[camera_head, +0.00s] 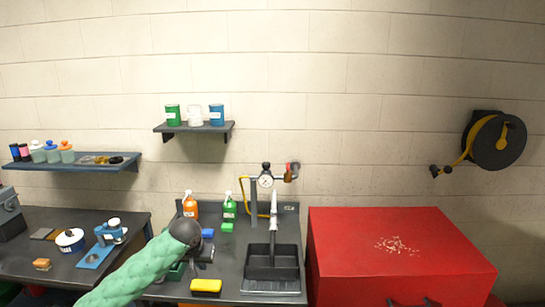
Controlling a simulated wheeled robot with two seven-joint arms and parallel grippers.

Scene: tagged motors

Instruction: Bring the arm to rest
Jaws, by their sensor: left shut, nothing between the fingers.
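My left arm (135,275), in a padded green cover, reaches in from the bottom left over the dark worktop. Its dark rounded wrist (186,233) is at the left of the sink. My left gripper (202,264) points down past the wrist and is shut and empty, small and dark against the worktop. Whether it touches anything below cannot be told. My right gripper is not in view.
A yellow sponge (206,286) lies near the gripper, left of the sink (272,268). Orange (190,207) and green (229,209) spray bottles stand behind. A red cabinet (400,255) is at the right. A blue-based motor (109,233) stands on the left bench (28,262).

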